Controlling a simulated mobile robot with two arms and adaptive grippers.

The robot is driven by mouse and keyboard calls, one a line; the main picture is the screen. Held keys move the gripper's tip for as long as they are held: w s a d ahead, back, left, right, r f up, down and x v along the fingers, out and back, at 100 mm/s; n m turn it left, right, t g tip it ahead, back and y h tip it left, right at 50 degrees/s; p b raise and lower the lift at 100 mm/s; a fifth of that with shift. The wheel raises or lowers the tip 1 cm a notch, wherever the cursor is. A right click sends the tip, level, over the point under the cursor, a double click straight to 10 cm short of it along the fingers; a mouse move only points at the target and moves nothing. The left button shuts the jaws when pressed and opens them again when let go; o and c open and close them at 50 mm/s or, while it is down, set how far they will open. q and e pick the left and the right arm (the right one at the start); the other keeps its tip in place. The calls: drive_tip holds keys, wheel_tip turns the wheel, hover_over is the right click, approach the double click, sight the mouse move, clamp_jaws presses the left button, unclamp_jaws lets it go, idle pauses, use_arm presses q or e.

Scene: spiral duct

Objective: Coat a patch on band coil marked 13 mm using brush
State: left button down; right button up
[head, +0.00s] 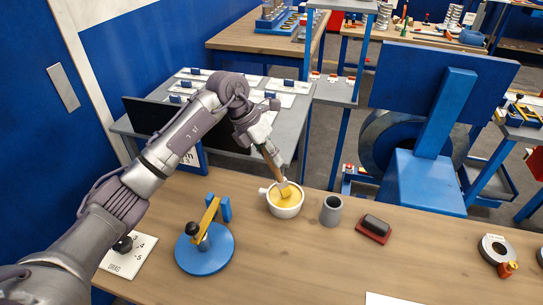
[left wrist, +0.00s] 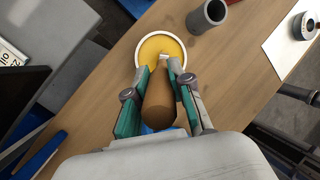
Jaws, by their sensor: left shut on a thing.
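The brush (head: 270,160) has a brown wooden handle and points down into a white cup (head: 284,211) of yellow liquid. Its tip is at the yellow surface; how deep it sits I cannot tell. My left gripper (head: 261,141) is shut on the handle above the cup. In the left wrist view the handle (left wrist: 160,105) lies between the teal-lined fingers, with the cup (left wrist: 137,62) beyond. Another coil (head: 541,258) is cut off at the right edge. My right gripper is not in view.
A grey cylinder (head: 331,211) and a red-based dark block (head: 374,228) stand right of the cup. A blue round stand (head: 205,255) with a yellow arm is at left. A small orange item (head: 507,269) touches or adjoins the coil. The middle front table is mostly clear.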

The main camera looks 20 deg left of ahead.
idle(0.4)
use_arm(q)
drive_tip(key=shift+r+p, duration=2.2)
drive_tip(key=shift+r, duration=1.3)
drive_tip(key=shift+d, duration=0.1)
